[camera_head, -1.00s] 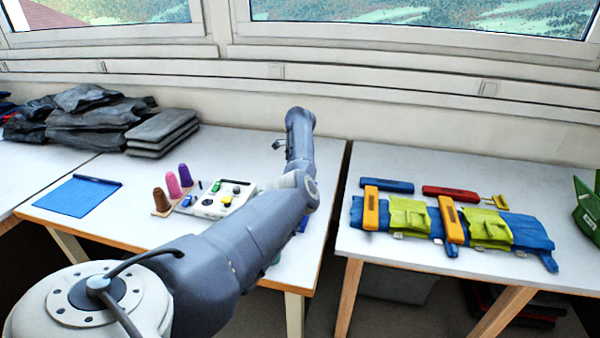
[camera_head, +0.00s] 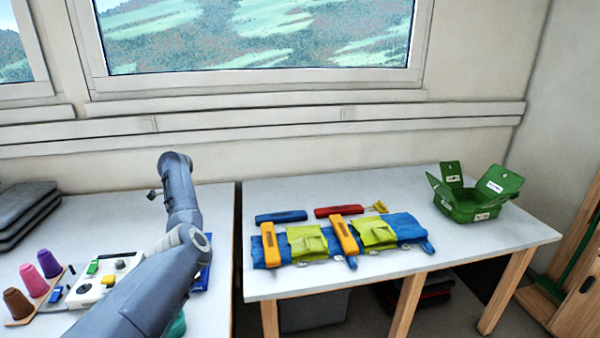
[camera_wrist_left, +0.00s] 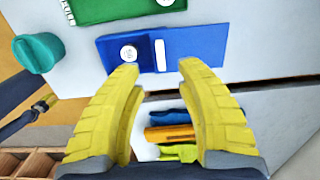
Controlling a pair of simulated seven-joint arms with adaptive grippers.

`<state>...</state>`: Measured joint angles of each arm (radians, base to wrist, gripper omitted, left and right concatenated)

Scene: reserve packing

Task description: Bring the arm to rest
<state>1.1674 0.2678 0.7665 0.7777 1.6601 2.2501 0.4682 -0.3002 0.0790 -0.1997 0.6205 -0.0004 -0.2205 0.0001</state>
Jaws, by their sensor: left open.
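My left arm reaches over the left table in the head view, and its gripper is mostly hidden there behind the arm links. In the left wrist view my left gripper (camera_wrist_left: 156,70) has two yellow fingers spread apart with nothing between them. Beyond the fingertips lies a flat blue piece (camera_wrist_left: 195,48) with a round white label, seemingly not touched. A teal knob-like object (camera_wrist_left: 38,52) is at the left and part of a green object (camera_wrist_left: 105,8) at the top. My right gripper is not in view.
The right table (camera_head: 480,245) holds a blue roll (camera_head: 405,226) with lime pouches and orange bars, a blue bar (camera_head: 281,216), a red bar (camera_head: 338,211) and an open green box (camera_head: 470,212). Cones and a white panel (camera_head: 85,293) stand left of my arm. A gap separates the tables.

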